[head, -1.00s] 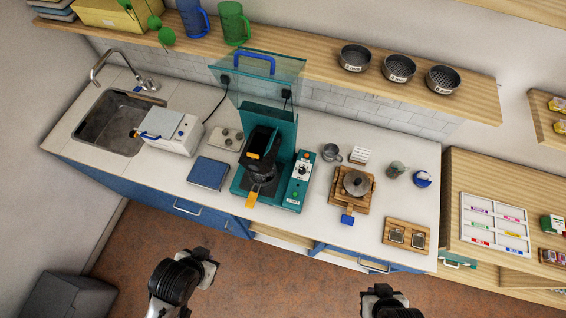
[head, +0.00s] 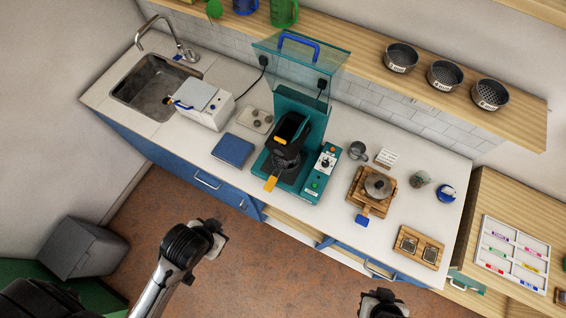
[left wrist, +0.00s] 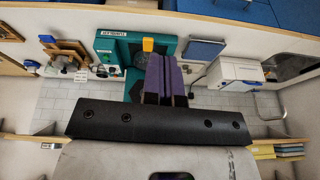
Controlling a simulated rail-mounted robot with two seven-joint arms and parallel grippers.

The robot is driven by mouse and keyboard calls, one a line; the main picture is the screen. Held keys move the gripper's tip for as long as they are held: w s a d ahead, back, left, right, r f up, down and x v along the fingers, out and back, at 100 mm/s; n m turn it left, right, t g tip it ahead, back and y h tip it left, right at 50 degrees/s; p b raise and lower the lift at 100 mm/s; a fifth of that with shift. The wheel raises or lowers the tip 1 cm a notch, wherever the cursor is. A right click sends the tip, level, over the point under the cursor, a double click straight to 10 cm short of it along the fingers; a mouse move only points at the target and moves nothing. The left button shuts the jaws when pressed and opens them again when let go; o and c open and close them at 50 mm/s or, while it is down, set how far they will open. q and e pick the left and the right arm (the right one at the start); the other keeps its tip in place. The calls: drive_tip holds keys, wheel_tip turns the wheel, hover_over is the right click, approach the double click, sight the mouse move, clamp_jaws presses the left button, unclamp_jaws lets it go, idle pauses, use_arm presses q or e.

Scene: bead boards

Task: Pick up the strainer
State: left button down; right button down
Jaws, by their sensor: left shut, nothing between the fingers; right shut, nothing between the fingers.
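Three round metal pans with perforated bottoms, strainer-like, stand on the wall shelf: a left pan (head: 401,57), a middle pan (head: 444,75) and a right pan (head: 489,94). Each has a white label too small to read. I cannot tell which thing is the strainer. My left gripper (head: 215,240) is shut and empty over the floor in front of the counter. Its purple fingers (left wrist: 165,80) are together in the left wrist view. My right gripper (head: 383,298) is shut and empty at the bottom edge, partly cut off. Both are well away from the pans.
A teal machine (head: 318,176) with a raised clear lid stands mid-counter, holding a black part. A wooden stand (head: 371,205), metal cup (head: 358,151), blue pad (head: 233,150), white box (head: 203,104) and sink (head: 157,86) share the white counter.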

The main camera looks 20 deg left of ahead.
use_arm(q)
drive_tip(key=shift+d, duration=0.2)
drive_tip(key=c, duration=1.8)
unclamp_jaws()
drive_tip(key=shift+c, duration=0.2)
drive_tip(key=shift+o, duration=0.8)
drive_tip(key=o, duration=1)
drive_tip(key=shift+a, duration=0.2)
